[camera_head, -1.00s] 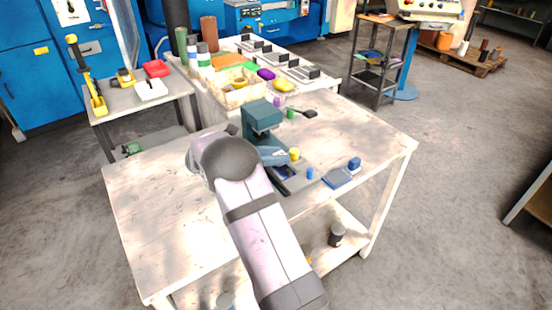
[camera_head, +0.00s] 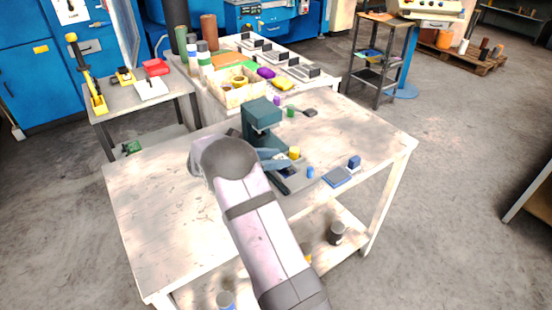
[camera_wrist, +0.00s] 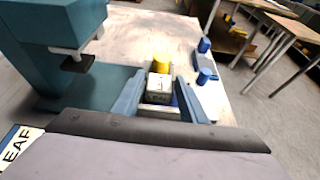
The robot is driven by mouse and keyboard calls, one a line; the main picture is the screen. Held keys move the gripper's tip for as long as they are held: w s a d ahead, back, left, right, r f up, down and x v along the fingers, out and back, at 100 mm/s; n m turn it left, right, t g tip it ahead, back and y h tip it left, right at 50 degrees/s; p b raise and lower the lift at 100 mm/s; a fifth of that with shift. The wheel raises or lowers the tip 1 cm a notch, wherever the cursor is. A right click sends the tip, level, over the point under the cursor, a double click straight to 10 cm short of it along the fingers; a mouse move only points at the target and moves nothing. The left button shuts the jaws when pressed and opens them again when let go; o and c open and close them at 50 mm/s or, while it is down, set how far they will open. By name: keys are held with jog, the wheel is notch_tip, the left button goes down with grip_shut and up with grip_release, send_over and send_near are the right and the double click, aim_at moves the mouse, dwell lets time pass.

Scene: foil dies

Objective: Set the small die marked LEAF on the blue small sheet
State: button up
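A small pale die (camera_wrist: 158,88) with dark lettering, too small to read surely, sits between the two blue fingers of my gripper (camera_wrist: 161,82) in the wrist view. The fingers appear shut on it. Blue, apparently the small sheet (camera_wrist: 176,101), shows beside and below the die in the press bed; whether they touch I cannot tell. In the head view my gripper (camera_head: 285,158) is over the press bed, where part of the blue sheet (camera_head: 287,173) shows. The fingers hide the die there.
The teal press (camera_head: 260,118) stands close left of my gripper. A yellow cylinder (camera_head: 294,152) is just beyond the fingers. The table's left side is clear.

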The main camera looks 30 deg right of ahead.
jog(key=shift+a+r, duration=0.15)
jog(key=shift+a, duration=0.1)
jog(key=b+v, duration=0.2)
jog(key=v, duration=0.9)
jog(key=shift+a+r+b, duration=0.2)
jog(key=shift+b, duration=0.1)
jog(key=shift+s+f+m+y, duration=0.1)
jog(key=shift+s+m+y, duration=0.25)
jog(key=shift+s, duration=0.2)
jog(key=s+a+m+y+p, duration=0.1)
jog(key=s+a+m+y, duration=0.1)
jog(key=s, duration=0.2)
jog(key=s+a+f+m+g+y+p, duration=0.1)
jog(key=s+a+m+y+p, duration=0.1)
jog(key=s, duration=0.3)
jog(key=s+a+f+m+y+p, duration=0.1)
jog(key=s+a+m+y, duration=0.1)
jog(key=s, duration=0.3)
jog(key=shift+s+f+m+y, duration=0.1)
jog(key=shift+f+m+y, duration=0.15)
jog(key=shift+m+y, duration=0.35)
jog(key=s+a+m+t+y+p, duration=0.1)
jog(key=s+a+m+y+p, duration=0.2)
jog(key=s+a+m, duration=0.6)
jog(key=s+f+m+y, duration=0.1)
jog(key=s+y, duration=0.1)
jog(key=shift+s+a+y+p, duration=0.25)
jog(key=shift+a+y+p, duration=0.05)
jog(key=shift+a+y, duration=0.1)
